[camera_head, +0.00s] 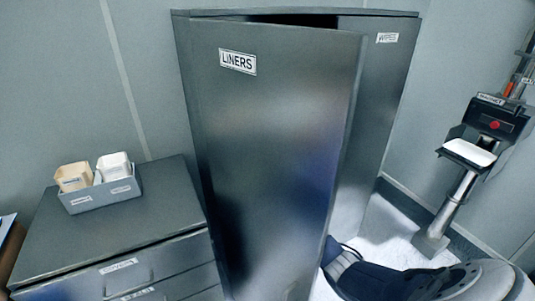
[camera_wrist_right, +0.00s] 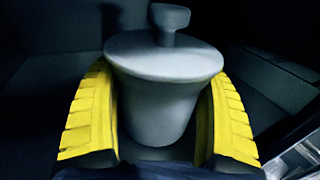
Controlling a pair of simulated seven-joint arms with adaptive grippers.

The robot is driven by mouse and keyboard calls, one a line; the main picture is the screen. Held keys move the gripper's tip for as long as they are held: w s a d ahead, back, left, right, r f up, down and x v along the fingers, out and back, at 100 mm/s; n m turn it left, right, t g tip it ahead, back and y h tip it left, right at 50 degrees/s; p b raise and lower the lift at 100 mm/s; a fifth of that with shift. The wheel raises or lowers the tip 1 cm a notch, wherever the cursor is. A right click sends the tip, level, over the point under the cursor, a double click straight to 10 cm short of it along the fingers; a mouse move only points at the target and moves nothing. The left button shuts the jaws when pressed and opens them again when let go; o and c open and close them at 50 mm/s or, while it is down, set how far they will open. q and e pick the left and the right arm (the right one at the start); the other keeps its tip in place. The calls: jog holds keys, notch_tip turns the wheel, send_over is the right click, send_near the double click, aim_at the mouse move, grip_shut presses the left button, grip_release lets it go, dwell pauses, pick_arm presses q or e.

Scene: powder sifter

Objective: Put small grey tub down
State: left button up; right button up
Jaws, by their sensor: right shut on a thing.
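The small grey tub (camera_wrist_right: 158,112) has a lid with a knob on top and shows upright in the right wrist view. My right gripper (camera_wrist_right: 160,85) is shut on it, one yellow finger pressed along each side. In the head view my right arm comes in from the lower right and reaches behind the open cabinet door labelled LINERS (camera_head: 270,160); the fingers and tub are hidden there. What lies under the tub cannot be made out. My left gripper is not in view.
The second cabinet door, labelled WIPES (camera_head: 386,75), is at the right. A low drawer unit (camera_head: 60,245) at the left holds a grey tray (camera_head: 100,204) with two small tubs. A stand with a white dish (camera_head: 468,152) is at the far right. The cabinet's dark inside is barely visible.

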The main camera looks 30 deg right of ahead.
jog(key=shift+f, duration=0.2)
jog(key=o, duration=1.3)
jog(key=shift+f, duration=0.1)
jog(key=shift+s, duration=0.1)
jog(key=v, duration=1.2)
